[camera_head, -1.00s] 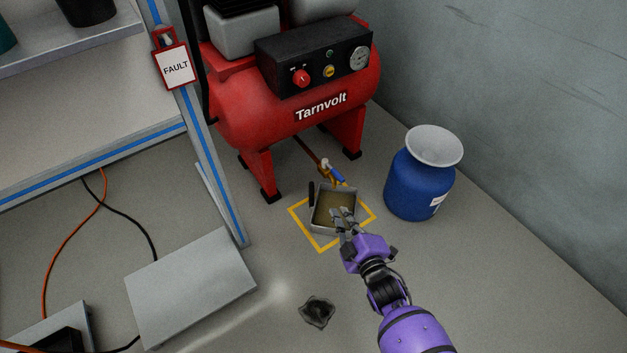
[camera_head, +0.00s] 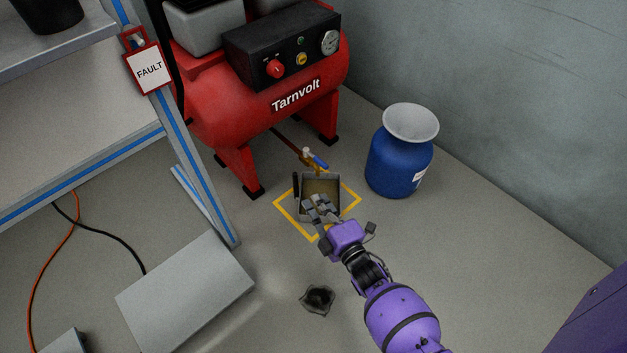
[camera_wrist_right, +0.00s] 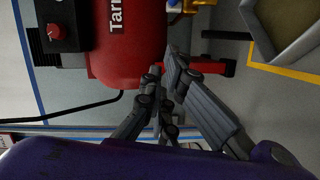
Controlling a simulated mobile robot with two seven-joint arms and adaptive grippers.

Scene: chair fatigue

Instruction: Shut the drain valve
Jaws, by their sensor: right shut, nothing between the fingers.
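The drain valve (camera_head: 310,157) is a small brass fitting at the end of a thin pipe from under the red compressor. Its blue lever (camera_head: 320,162) points down and right, roughly along the pipe's line. Part of the valve shows at the top edge of the wrist view (camera_wrist_right: 188,5). My right gripper (camera_head: 312,202) is shut and empty, in front of the valve and apart from it. Its fingers overlap the near side of the drain pan in the head view; contact cannot be told. They also show in the wrist view (camera_wrist_right: 165,80). My left gripper is not in view.
The grey drain pan (camera_head: 337,195) stands inside a yellow floor square (camera_head: 351,198) below the valve. A blue drum with a white funnel (camera_head: 396,168) stands to the right. A crumpled dark rag (camera_head: 318,299) lies nearer.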

